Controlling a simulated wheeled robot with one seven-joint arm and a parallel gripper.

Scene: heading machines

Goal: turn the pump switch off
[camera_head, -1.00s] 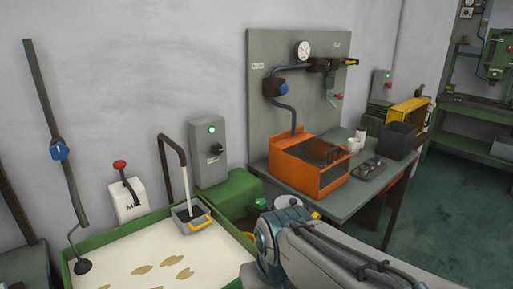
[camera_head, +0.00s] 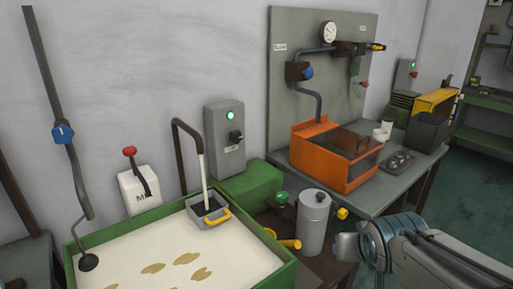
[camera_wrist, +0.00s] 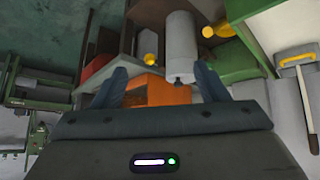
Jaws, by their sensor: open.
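A grey switch box (camera_head: 224,148) is on the wall behind the green tank, with a lit green lamp (camera_head: 230,115) and a black rotary knob (camera_head: 236,137) above a small label too small to read. A second, smaller grey box (camera_head: 404,76) with a green lamp is farther right. I cannot read which is marked pump. In the wrist view my gripper (camera_wrist: 165,82) is open, with nothing between its fingers. It is apart from the switch boxes; neither is clearly recognisable in that view. In the head view my arm is at lower right and the fingers cannot be made out.
A green tank (camera_head: 280,277) of pale liquid stands in front, with a grey strainer box (camera_head: 205,216). A grey cylinder (camera_head: 314,225) with yellow fittings stands beside it. A red-handled lever (camera_head: 130,152) is at left.

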